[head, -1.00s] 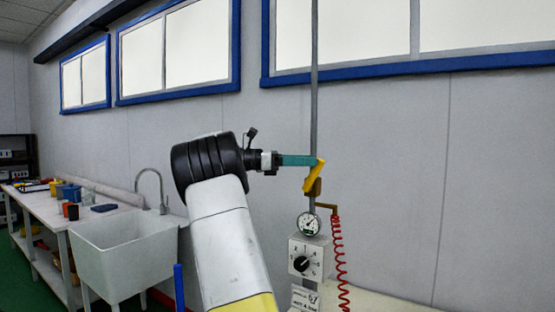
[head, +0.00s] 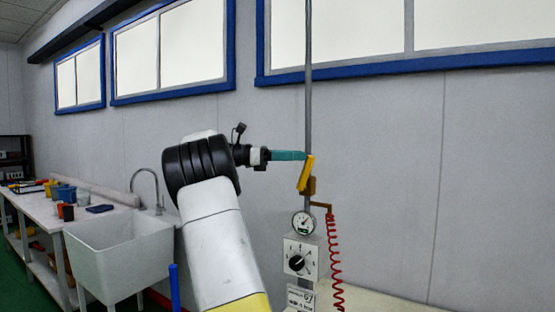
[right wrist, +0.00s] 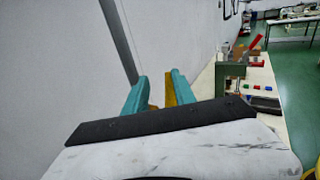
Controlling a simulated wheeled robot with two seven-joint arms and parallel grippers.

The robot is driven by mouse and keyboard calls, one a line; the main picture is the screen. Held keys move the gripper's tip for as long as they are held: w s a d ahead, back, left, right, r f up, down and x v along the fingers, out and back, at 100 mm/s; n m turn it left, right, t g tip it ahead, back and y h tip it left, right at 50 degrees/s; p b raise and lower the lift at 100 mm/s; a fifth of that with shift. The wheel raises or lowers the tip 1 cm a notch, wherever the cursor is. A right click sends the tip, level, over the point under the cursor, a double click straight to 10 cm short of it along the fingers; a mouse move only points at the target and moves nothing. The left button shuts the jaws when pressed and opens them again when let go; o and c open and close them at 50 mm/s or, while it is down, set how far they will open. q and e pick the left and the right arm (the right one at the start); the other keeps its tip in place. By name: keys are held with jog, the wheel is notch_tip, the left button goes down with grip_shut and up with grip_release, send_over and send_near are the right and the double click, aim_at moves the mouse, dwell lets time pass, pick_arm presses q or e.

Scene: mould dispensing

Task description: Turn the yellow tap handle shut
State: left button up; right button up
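The yellow tap handle (head: 306,174) sits on the grey vertical pipe (head: 308,100) at the wall. It stands steeply, its top leaning a little to the right. My right gripper (head: 303,155) has teal fingers and reaches in from the left, its tips at the handle's upper end. In the right wrist view the two fingers (right wrist: 156,90) are apart, and part of the yellow handle (right wrist: 170,92) shows between them, close to the right-hand finger. Contact with it cannot be made out. My left gripper is not in view.
Below the handle are a round gauge (head: 303,222), a grey dial box (head: 300,258) and a coiled red hose (head: 335,255). A white sink (head: 120,255) and a bench (head: 100,218) with small containers stand at left.

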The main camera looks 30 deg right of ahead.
jog(key=w+a+r, duration=0.2)
jog(key=a, duration=0.3)
jog(key=shift+w+a, duration=0.25)
jog(key=shift+w, duration=0.05)
jog(key=shift+r, duration=0.1)
dwell(0.3)
jog(key=v, duration=0.8)
